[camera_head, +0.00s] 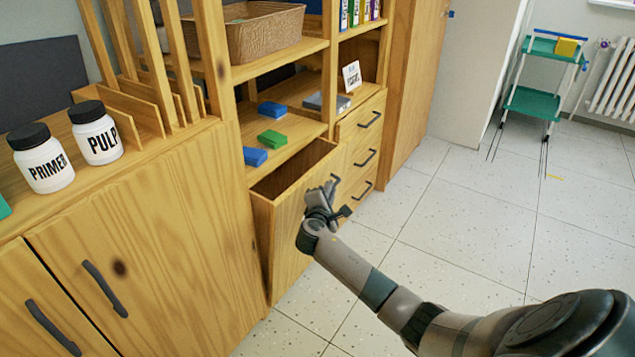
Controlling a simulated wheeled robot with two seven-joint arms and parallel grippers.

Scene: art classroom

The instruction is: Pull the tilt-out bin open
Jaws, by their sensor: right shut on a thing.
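The tilt-out bin (284,254) is a wooden front in the shelf unit, left of the small drawers. It is tilted outward at the top, with a dark gap behind its upper edge. My right gripper (333,186) is at the upper right part of the bin front. It is shut on the bin's handle, which is mostly hidden by the gripper. My right arm comes in from the lower right. My left gripper is not in view.
Drawers (364,158) with dark handles stand just right of the bin. A cabinet (150,240) with white jars (97,138) on top is at left. Blue and green blocks (271,138) lie on the shelf above. The tiled floor (450,220) at right is clear up to a green trolley (532,103).

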